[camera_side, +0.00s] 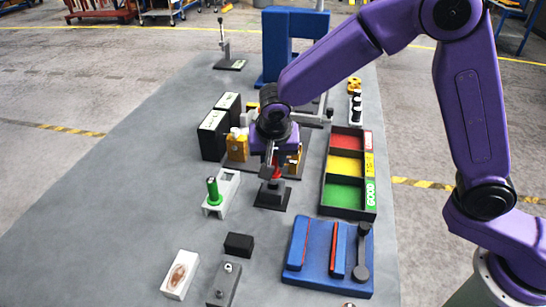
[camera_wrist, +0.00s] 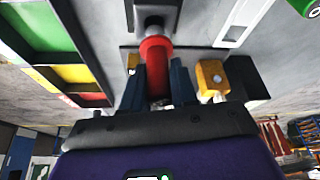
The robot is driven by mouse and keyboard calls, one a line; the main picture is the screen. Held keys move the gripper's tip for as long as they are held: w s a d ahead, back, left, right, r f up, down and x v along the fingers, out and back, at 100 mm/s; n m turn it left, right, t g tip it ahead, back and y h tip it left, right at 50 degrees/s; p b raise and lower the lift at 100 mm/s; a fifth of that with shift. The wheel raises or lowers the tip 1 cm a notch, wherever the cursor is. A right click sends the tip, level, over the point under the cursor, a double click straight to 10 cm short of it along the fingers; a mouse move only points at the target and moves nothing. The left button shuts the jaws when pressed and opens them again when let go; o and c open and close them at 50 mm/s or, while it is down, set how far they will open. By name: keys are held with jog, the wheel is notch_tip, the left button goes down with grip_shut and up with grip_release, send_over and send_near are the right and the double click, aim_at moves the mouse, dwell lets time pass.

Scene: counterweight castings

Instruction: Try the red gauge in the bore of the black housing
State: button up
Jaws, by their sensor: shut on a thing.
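The red gauge (camera_wrist: 156,52) is held upright between the two fingers of my gripper (camera_wrist: 157,84). In the side view my gripper (camera_side: 271,168) points down over the black housing (camera_side: 271,197), and a little of the red gauge (camera_side: 277,172) shows just above it. The housing stands on a dark flat base. In the wrist view the gauge's far end lines up with the dark housing (camera_wrist: 154,12). The bore is hidden, so I cannot tell whether the gauge's tip is in it or just above it.
A tray (camera_side: 325,190) with red, yellow and green compartments is at right. A green gauge (camera_side: 213,192) stands in a white holder at left. Yellow castings (camera_side: 237,147) and black boxes (camera_side: 212,135) stand behind. A blue fixture (camera_side: 318,262) and black block (camera_side: 239,245) lie in front.

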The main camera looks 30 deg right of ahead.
jog(key=shift+f, duration=2.2)
dwell(2.4)
jog(key=shift+r, duration=0.1)
jog(key=shift+r, duration=1)
jog(key=shift+r, duration=0.9)
jog(key=shift+r, duration=2.45)
